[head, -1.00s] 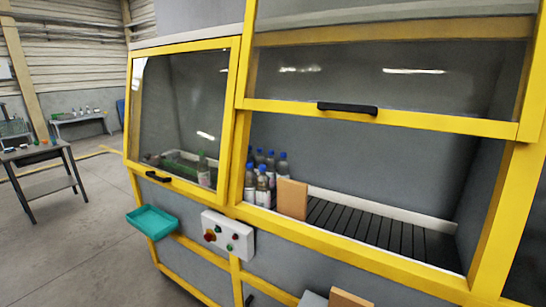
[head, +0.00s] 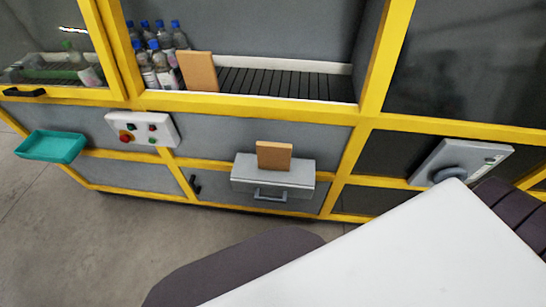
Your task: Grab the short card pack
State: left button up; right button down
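A short orange-brown card pack (head: 274,155) stands upright on top of a grey drawer box (head: 272,177) on the front of the machine, near the middle of the head view. A taller pack of the same colour (head: 198,72) stands inside the open bay, to the right of several bottles. Neither of my grippers is in view, and nothing is seen touching either pack.
Several blue-capped bottles (head: 163,62) stand on the slatted conveyor (head: 285,83) behind the yellow frame. A teal tray (head: 50,146) and a button panel (head: 142,129) stick out at left, a grey box with a knob (head: 462,163) at right. My own white and dark body parts cover the lower right.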

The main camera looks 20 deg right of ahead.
aim_at(275, 156)
jog(key=j+z, duration=0.2)
jog(key=z, duration=0.15)
jog(key=k+j+z, duration=0.15)
jog(key=z, duration=0.2)
jog(key=k+j+z, duration=0.1)
jog(key=z, duration=0.25)
jog(key=j, duration=0.05)
